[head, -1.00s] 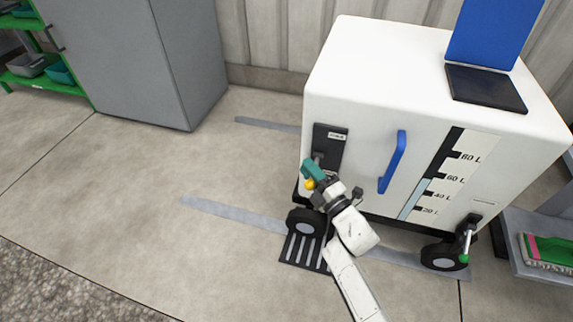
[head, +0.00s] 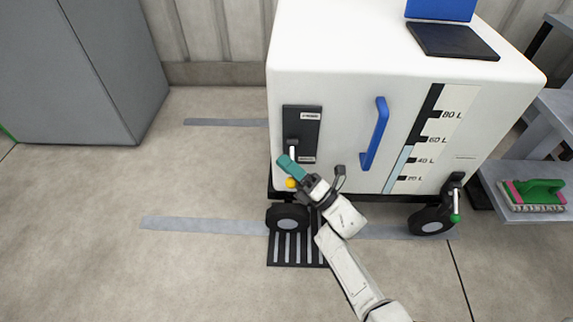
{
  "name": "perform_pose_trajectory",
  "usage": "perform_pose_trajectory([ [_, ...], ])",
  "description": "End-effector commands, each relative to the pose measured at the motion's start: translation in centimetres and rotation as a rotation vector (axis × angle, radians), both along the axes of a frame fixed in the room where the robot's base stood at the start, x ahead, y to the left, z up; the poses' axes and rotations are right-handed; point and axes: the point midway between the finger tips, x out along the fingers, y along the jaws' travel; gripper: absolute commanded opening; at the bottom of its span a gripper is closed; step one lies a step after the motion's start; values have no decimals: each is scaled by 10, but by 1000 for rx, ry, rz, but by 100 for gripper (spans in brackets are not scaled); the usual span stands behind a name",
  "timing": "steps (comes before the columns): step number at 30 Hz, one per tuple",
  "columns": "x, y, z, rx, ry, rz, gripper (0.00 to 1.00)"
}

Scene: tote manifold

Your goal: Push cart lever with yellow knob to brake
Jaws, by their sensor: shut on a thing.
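The white cart (head: 330,130) stands ahead on black wheels. On its front left is a black lever plate (head: 302,122) with small labels at its top and bottom, too small to read surely. A pale lever (head: 292,152) comes out of the plate and points down. Its yellow knob (head: 291,183) shows just below the teal part of my gripper (head: 290,170). My gripper is shut at the lever's lower end, by the knob; the fingers hide part of the lever. A second lever with a green knob (head: 455,218) hangs at the cart's right front.
A blue handle (head: 375,134) stands out from the cart's front, right of my gripper. A black slotted floor grate (head: 297,248) lies under the left wheel (head: 288,218). Floor at left is clear.

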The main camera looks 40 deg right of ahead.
Motion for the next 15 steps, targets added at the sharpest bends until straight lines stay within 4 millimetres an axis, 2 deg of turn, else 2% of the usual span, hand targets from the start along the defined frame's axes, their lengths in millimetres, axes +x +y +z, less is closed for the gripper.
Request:
perform_pose_trajectory([
  [1, -1, 13, -8, -11, 10, 26, 0],
  [10, -1, 13, -9, -12, 10, 26, 0],
  [11, -1, 13, -9, -12, 10, 26, 22],
  [15, -1, 13, -9, -11, 12, 26, 35],
])
